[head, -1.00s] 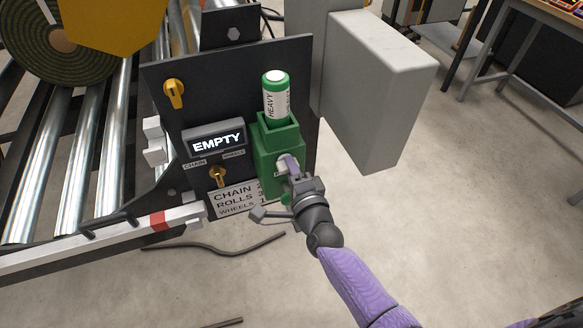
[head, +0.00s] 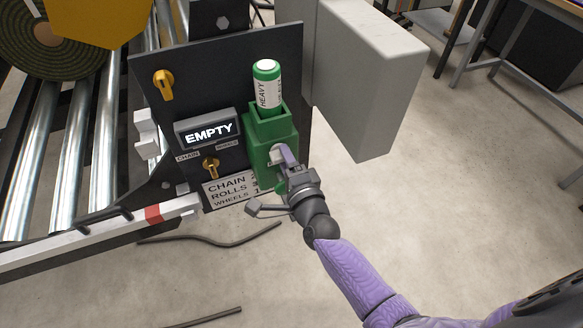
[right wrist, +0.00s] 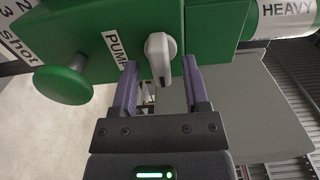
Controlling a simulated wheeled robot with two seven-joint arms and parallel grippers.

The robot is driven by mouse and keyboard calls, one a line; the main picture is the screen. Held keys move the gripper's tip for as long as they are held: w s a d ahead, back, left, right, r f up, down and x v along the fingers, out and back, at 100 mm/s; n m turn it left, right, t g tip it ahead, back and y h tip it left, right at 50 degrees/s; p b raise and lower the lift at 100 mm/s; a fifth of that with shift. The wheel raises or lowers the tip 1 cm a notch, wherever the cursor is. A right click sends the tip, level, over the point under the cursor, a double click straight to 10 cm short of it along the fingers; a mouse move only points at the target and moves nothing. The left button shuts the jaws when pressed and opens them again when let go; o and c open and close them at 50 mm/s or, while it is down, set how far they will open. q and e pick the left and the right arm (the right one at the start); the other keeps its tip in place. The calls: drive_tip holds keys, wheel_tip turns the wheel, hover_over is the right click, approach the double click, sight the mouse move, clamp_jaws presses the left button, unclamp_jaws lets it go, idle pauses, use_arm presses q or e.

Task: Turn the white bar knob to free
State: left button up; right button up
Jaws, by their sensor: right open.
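The white bar knob (right wrist: 160,58) sits on the face of the green pump box (right wrist: 120,20), beside the label "PUMP". In the right wrist view its bar points down toward my gripper. In the head view the knob (head: 277,155) is partly hidden by my right gripper (head: 285,158). In the right wrist view my right gripper (right wrist: 158,82) is open, with one purple finger on each side of the knob's lower end. I cannot tell whether either finger touches it. The word "free" cannot be read in either view. My left gripper is not in view.
A green canister (head: 267,84) marked HEAVY stands in the box top. A green round button (right wrist: 62,85) sticks out nearby. Left are a display (head: 208,129) reading EMPTY, two yellow knobs (head: 163,84) and a roller conveyor (head: 65,150). A grey box (head: 365,75) stands right.

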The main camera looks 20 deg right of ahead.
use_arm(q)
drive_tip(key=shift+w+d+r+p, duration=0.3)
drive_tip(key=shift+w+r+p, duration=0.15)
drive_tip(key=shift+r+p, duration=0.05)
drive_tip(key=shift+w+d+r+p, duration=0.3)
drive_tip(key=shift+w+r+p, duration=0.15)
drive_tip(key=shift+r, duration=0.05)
use_arm(e)
drive_tip(key=s, duration=0.9)
drive_tip(key=shift+d, duration=0.15)
drive_tip(key=shift+s, duration=0.1)
